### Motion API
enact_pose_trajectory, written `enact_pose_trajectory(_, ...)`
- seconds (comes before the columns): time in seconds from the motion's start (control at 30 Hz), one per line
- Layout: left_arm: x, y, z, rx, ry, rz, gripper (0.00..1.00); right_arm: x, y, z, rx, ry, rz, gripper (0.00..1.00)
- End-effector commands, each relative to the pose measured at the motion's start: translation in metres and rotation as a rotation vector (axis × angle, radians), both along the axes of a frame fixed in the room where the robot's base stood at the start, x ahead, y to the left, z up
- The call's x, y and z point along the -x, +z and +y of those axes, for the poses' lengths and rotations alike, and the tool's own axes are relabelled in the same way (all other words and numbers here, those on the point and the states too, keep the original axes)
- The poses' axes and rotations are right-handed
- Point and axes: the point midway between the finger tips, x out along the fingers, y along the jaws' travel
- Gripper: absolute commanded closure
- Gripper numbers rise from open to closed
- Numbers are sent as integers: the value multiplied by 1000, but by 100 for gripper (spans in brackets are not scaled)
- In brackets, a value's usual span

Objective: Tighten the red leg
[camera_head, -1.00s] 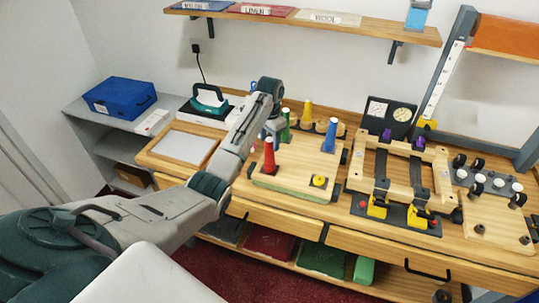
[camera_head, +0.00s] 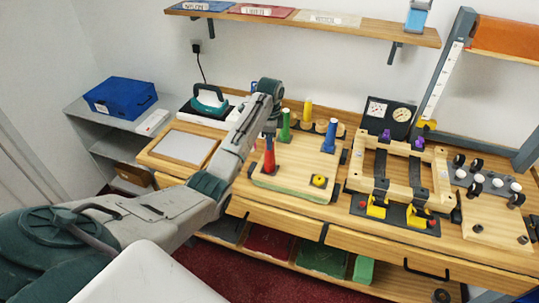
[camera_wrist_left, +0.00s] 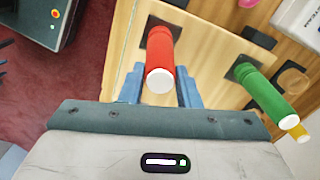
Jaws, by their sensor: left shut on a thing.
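The red leg (camera_head: 269,158) stands upright at the front left corner of a wooden board (camera_head: 290,186) on the counter. My left gripper (camera_head: 269,134) comes down on it from above. In the left wrist view the red leg (camera_wrist_left: 160,50) lies between the two blue fingers (camera_wrist_left: 160,72), which are shut on it, with its pale end toward the camera. Its foot is partly hidden from above, so I cannot tell how firmly it is seated. A green leg (camera_head: 285,125), a yellow leg (camera_head: 307,112) and a blue leg (camera_head: 329,136) stand behind it.
A framed panel (camera_head: 180,146) and an iron (camera_head: 209,98) lie to the left. A shelf (camera_head: 300,14) hangs above.

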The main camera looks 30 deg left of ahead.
Motion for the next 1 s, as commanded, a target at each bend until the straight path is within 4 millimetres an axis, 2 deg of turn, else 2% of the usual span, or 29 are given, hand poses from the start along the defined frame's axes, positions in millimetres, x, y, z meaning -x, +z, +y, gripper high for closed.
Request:
enact_pose_trajectory(0.2,0,0,0,0,-284,-1,90,0,0,0,0,0,0,30)
enact_pose_trajectory(0.4,0,0,0,0,-490,-1,90,0,0,-1,1,0,1,30)
enact_pose_trajectory(0.7,0,0,0,0,-526,-1,90,0,0,-4,5,1,1,30)
enact_pose_trajectory(0.73,0,0,0,0,-526,-1,64,0,0,-5,5,1,1,30)
enact_pose_trajectory(0.77,0,0,0,0,-526,-1,59,0,0,-5,5,1,1,30)
enact_pose_trajectory(1.0,0,0,0,0,-523,-1,59,0,0,-5,5,1,1,30)
